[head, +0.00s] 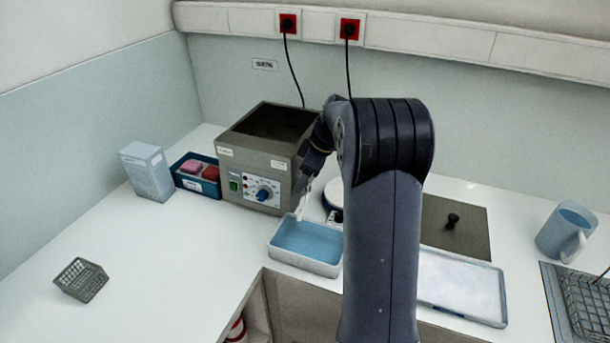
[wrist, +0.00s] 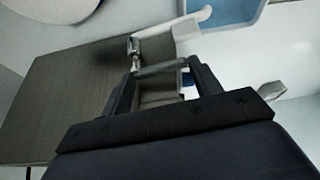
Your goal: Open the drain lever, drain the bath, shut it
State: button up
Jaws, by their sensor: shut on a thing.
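The bath (head: 240,150) is a grey box with a dark open top and a front panel with a green switch and a blue knob. My gripper (head: 303,180) is at its right side, pointing down. In the wrist view my gripper (wrist: 163,82) is shut on a small grey bar, which I take for the drain lever (wrist: 160,69). A pale spout (head: 301,208) sticks out below, over a white tray (head: 307,267) with a blue inside. I cannot tell whether liquid is running. My arm hides part of the bath's right side.
A blue bin (head: 184,182) with pink and red blocks and a pale carton (head: 147,172) stand left of the bath. A wire basket (head: 81,280) is at front left. A flat white tray (head: 462,287) and blue jug (head: 566,232) are right. The left counter is mostly clear.

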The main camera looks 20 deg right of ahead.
jog(key=shift+a+m+t+b, duration=0.15)
jog(key=shift+m+t+b, duration=0.15)
jog(key=shift+m+b, duration=0.3)
jog(key=o, duration=1)
jog(key=shift+r+h, duration=0.1)
jog(key=shift+h, duration=0.2)
jog(key=b+v, duration=0.1)
jog(key=v, duration=0.9)
jog(key=shift+r, duration=0.3)
jog(key=p+x, duration=0.1)
jog(key=x, duration=0.9)
jog(key=shift+f, duration=0.35)
jog(key=shift+n+p, duration=0.6)
jog(key=shift+p, duration=0.05)
